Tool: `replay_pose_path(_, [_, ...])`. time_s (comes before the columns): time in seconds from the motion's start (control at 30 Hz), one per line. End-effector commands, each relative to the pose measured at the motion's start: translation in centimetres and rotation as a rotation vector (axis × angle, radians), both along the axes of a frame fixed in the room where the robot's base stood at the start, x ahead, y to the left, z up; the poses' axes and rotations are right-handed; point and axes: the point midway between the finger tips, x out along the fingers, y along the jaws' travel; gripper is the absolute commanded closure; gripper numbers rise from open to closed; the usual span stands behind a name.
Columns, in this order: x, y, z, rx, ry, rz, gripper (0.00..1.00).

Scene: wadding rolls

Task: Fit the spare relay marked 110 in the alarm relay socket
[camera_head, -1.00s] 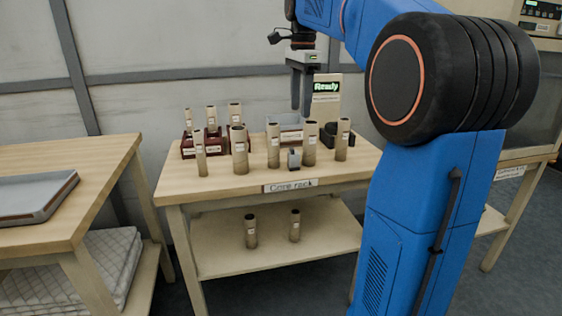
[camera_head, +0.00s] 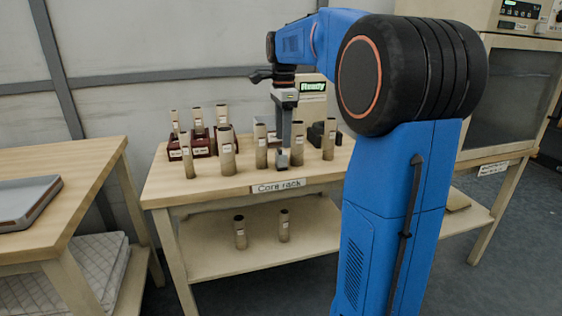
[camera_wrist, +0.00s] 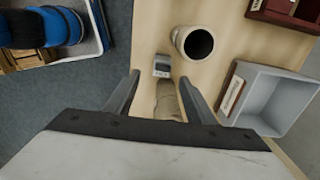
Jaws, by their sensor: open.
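A small grey block (camera_head: 282,159), possibly the spare relay, stands near the front edge of the core rack table. In the wrist view the grey block (camera_wrist: 161,67), with a darker face, lies just beyond and between my fingertips. No mark 110 can be read on it. My gripper (camera_head: 284,148) points down close above it, partly covering it. In the wrist view my gripper (camera_wrist: 160,77) has its two fingers wide apart, with nothing held. A beige core (camera_wrist: 167,101) shows between the fingers, farther back. I cannot make out the alarm relay socket.
Cardboard cores stand close by, one left (camera_head: 261,146) and one right (camera_head: 298,134) of the gripper. A wider core (camera_wrist: 194,42) and a grey labelled bin (camera_wrist: 285,88) flank the fingers in the wrist view. A "Ready" display (camera_head: 312,87) stands behind. Two cores stand on the lower shelf.

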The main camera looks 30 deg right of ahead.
Motion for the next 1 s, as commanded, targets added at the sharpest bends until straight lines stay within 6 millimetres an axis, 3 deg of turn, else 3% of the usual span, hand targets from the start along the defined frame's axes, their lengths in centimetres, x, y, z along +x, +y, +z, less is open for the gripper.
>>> replay_pose_path(0.27, [0.1,0.1,-1.8,0.0,0.001,0.001,0.5])
replay_pose_path(0.6, [0.5,0.4,-5.8,0.0,0.0,0.0,0.5])
replay_pose_path(0.9, [0.5,0.4,-6.1,0.0,0.0,0.0,0.5])
replay_pose_path(1.0, [0.5,0.4,-6.1,0.0,0.0,0.0,0.74])
